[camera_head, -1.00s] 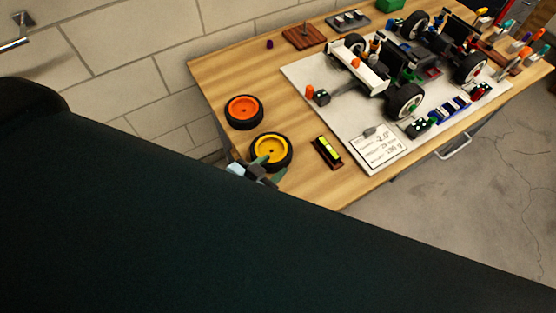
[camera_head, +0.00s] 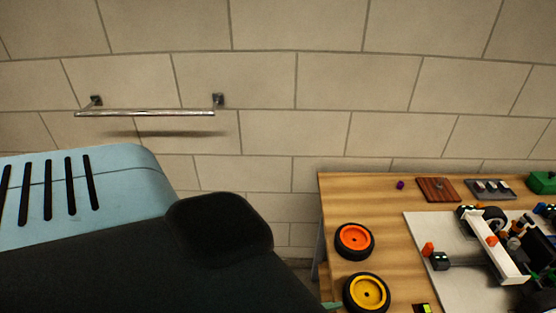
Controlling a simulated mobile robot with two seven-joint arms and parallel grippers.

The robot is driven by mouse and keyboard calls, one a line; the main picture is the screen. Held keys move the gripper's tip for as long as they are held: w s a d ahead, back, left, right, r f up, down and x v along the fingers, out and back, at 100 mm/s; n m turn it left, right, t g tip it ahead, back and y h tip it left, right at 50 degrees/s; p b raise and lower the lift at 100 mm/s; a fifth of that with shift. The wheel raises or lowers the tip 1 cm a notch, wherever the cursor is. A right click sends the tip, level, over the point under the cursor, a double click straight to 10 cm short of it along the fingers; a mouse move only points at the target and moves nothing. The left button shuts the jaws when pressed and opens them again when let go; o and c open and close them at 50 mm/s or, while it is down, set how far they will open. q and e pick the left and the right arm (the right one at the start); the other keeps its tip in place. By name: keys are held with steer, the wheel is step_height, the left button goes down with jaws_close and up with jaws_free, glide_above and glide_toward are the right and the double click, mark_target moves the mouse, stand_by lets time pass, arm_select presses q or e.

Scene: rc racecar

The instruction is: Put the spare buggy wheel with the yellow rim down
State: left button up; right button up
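The spare buggy wheel with the yellow rim (camera_head: 368,292) is at the left end of the wooden table, cut slightly by the bottom of the head view. It has a black tyre. I cannot tell whether it rests on the table or is held just above it. A small greenish tip of my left gripper (camera_head: 333,304) shows at the wheel's lower left; the rest is below the picture. Whether it is open or shut does not show. My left arm fills the lower left. My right gripper is not in view.
A wheel with an orange rim (camera_head: 354,241) lies just behind the yellow one on the table (camera_head: 375,190). To the right, a white board (camera_head: 455,228) bears the buggy with its white wing (camera_head: 506,258). A yellow-green level (camera_head: 424,308) is partly cut off. A metal wall rail (camera_head: 145,113) is at left.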

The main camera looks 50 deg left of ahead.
arm_select(q)
step_height(320, 180, up, 4)
steer(key=d+n+t+h, duration=0.1)
steer(key=d+n+t, duration=0.1)
steer(key=t, duration=0.2)
steer(key=s+a+f+g+y, duration=0.1)
steer(key=s+f+g, duration=0.3)
steer(key=s+f, duration=0.4)
steer(key=s+a+f+g+y, duration=0.1)
steer(key=s+a+f+g, duration=0.3)
steer(key=s+f, duration=0.4)
step_height(320, 180, down, 6)
steer(key=shift+s+a+r, duration=0.15)
steer(key=shift+s, duration=0.05)
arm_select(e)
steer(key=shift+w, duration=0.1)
arm_select(q)
steer(key=shift+w+a+r+p, duration=0.1)
steer(key=shift+w+r+p, duration=0.9)
steer(key=shift+r, duration=0.3)
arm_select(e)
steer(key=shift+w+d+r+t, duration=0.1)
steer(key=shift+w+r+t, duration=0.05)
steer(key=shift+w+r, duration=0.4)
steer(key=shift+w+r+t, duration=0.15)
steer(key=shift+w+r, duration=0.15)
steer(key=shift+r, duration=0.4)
